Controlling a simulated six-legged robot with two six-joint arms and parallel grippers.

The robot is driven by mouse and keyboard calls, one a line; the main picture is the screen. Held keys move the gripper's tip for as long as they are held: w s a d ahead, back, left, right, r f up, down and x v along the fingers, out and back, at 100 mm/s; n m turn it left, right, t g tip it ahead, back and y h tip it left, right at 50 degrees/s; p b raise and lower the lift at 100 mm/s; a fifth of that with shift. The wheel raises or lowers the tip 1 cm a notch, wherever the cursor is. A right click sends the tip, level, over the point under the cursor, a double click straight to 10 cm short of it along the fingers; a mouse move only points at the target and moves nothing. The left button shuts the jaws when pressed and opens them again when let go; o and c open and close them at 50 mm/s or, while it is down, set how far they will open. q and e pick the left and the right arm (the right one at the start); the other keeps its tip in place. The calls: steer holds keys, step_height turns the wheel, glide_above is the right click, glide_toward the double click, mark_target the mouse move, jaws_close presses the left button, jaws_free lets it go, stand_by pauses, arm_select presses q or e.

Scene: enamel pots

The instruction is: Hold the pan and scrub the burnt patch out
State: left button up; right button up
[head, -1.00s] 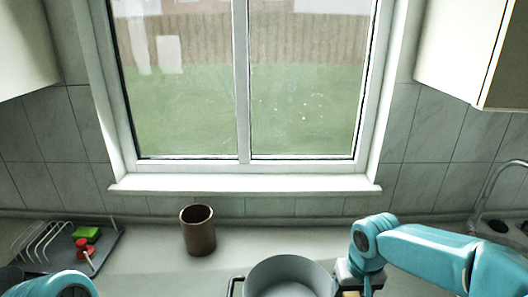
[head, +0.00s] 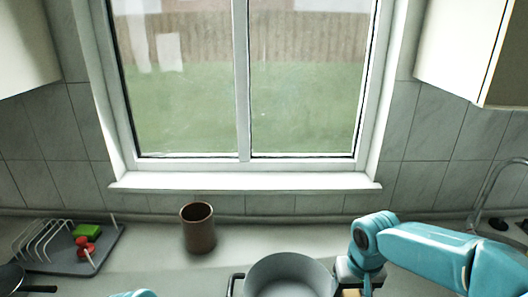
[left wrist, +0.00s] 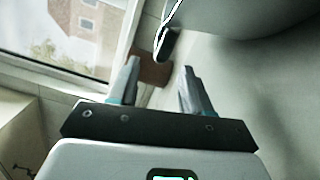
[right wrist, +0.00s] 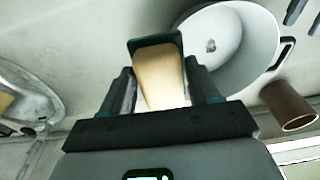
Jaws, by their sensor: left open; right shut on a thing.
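The grey two-handled pan (head: 287,272) stands on the counter at the bottom of the head view. The right wrist view looks into it (right wrist: 248,62), with a small darker patch (right wrist: 210,45) on its floor. My right gripper (right wrist: 165,97) is shut on a tan scrubber (right wrist: 158,75) with a dark green end, beside the pan. Whether the scrubber touches the pan is unclear. My left gripper (left wrist: 160,84) is open and empty. The pan's dark loop handle (left wrist: 168,42) lies just beyond its fingertips. That gripper is below the edge of the head view.
A brown cup (head: 198,228) stands behind the pan, to its left. A grey rack (head: 62,262) at the left holds a green block (head: 87,232) and a red-headed item (head: 86,246). A dark frying pan (head: 12,278) is at the left edge. A tap (head: 484,190) stands far right.

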mark_target(231, 288)
arm_select(q)
steer(key=w, duration=0.5)
steer(key=w+d, duration=0.1)
steer(key=w, duration=0.2)
steer(key=shift+w+r, duration=0.1)
steer(key=shift+w, duration=0.05)
jaws_close()
stand_by(0.4)
